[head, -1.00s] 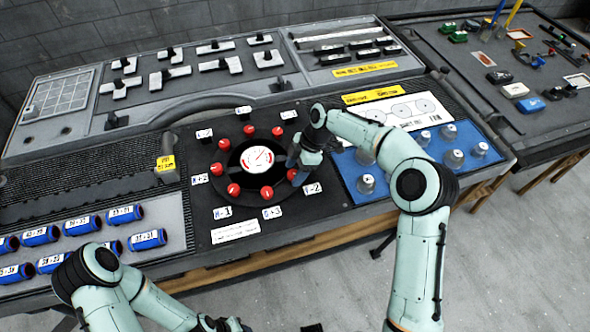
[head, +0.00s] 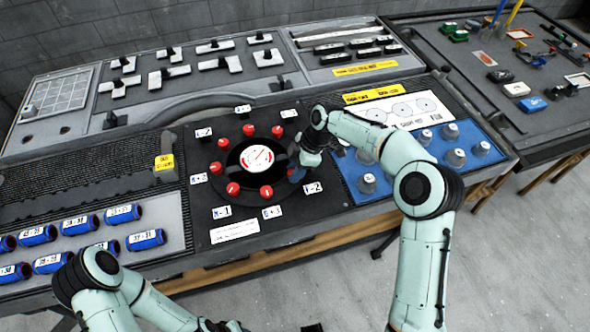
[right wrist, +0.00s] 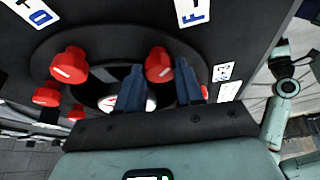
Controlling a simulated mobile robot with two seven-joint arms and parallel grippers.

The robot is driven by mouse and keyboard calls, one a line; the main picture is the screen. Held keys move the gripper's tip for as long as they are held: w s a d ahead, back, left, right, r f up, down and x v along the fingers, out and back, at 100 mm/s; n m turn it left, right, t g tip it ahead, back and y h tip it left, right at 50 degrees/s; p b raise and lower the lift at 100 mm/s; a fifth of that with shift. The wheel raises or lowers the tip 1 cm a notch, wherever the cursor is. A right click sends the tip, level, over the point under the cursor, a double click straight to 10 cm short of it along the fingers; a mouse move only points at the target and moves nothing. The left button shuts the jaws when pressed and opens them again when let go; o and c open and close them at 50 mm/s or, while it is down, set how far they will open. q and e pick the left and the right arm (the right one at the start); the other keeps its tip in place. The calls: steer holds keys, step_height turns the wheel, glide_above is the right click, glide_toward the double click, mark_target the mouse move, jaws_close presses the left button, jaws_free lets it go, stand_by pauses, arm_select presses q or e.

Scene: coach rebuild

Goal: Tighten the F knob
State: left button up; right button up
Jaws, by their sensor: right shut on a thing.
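Several red knobs stand in a ring on a round black plate (head: 226,150) with a white-and-red dial (head: 257,158) in its middle. In the right wrist view the F knob (right wrist: 159,65) is red and sits just below a white label marked F (right wrist: 192,11). My right gripper (right wrist: 161,88) has its two blue fingers on either side of this knob, shut on it. In the head view my right gripper (head: 296,171) is at the right side of the ring and hides the knob there. My left gripper (head: 224,326) is low at the bottom edge, only partly seen.
Another red knob (right wrist: 68,65) is close to the left in the wrist view. A blue panel (head: 352,186) with grey knobs lies right of the ring. Blue cylinders (head: 80,224) lie at the left. A yellow-tagged grey post (head: 165,163) stands left of the ring.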

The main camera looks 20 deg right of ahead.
steer(key=m+t+b, duration=0.1)
steer(key=m+b, duration=0.1)
steer(key=m, duration=0.1)
steer(key=shift+s+f, duration=0.1)
steer(key=shift+s, duration=0.05)
steer(key=m+b, duration=0.1)
steer(key=m, duration=0.1)
steer(key=m+t+h+b, duration=0.1)
steer(key=m, duration=0.1)
steer(key=shift+a+t, duration=0.1)
steer(key=shift+t, duration=0.2)
steer(key=m+h+b, duration=0.1)
steer(key=m, duration=0.2)
steer(key=m+t+h+b, duration=0.1)
steer(key=m, duration=0.2)
steer(key=shift+s+a, duration=0.15)
arm_select(q)
step_height(320, 180, down, 8)
steer(key=s+b, duration=0.1)
steer(key=s, duration=0.1)
steer(key=shift+s, duration=0.2)
arm_select(e)
steer(key=shift+m+h, duration=0.6)
steer(key=shift+m, duration=1.1)
steer(key=o, duration=1)
steer(key=shift+r, duration=0.2)
